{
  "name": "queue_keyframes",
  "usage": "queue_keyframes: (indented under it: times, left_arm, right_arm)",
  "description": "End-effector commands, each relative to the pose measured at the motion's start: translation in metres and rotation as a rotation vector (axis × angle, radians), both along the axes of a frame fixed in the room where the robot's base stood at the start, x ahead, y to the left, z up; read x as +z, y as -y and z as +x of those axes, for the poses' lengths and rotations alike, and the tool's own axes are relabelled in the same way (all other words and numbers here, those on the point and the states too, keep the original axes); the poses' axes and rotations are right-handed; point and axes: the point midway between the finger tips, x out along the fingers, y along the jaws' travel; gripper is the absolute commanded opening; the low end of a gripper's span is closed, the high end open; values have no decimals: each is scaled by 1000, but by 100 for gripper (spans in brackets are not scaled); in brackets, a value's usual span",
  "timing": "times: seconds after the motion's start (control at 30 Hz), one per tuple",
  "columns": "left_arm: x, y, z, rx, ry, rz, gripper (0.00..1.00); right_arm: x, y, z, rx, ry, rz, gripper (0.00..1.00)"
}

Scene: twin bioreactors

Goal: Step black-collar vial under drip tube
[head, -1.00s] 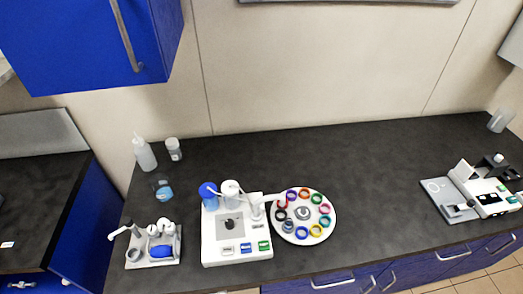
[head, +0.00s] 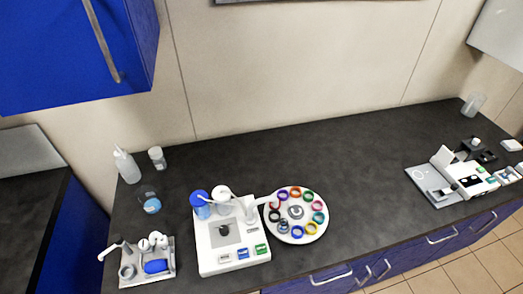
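A round white carousel (head: 309,216) holds a ring of vials with differently coloured collars. The black-collar vial (head: 274,216) appears on the carousel's left side, near the bioreactor unit. The white bioreactor unit (head: 231,255) stands just left of the carousel. Its drip tube (head: 264,201) is a thin white arm reaching right over the carousel's left edge, close to a red collar. The black collar looks slightly nearer the front than the tube's tip; exact alignment is too small to tell. Neither of my grippers is in view.
The unit carries a blue-capped vessel (head: 200,204), a white-capped vessel (head: 222,200), and white, blue and green buttons along its front. A small tool stand (head: 165,277), a squeeze bottle (head: 127,166) and a jar (head: 157,158) are left. A microscope (head: 468,178) is right. Middle-right counter is clear.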

Motion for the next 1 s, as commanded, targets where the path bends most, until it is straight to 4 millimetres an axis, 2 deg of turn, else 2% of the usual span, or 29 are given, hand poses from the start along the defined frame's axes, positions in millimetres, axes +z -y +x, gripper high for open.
queue_keyframes:
  times: [0.1, 1.0]
  left_arm:
    - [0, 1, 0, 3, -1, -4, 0]
    - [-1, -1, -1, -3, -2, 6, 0]
  right_arm:
    - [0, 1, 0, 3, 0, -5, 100]
    - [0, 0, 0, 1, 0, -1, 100]
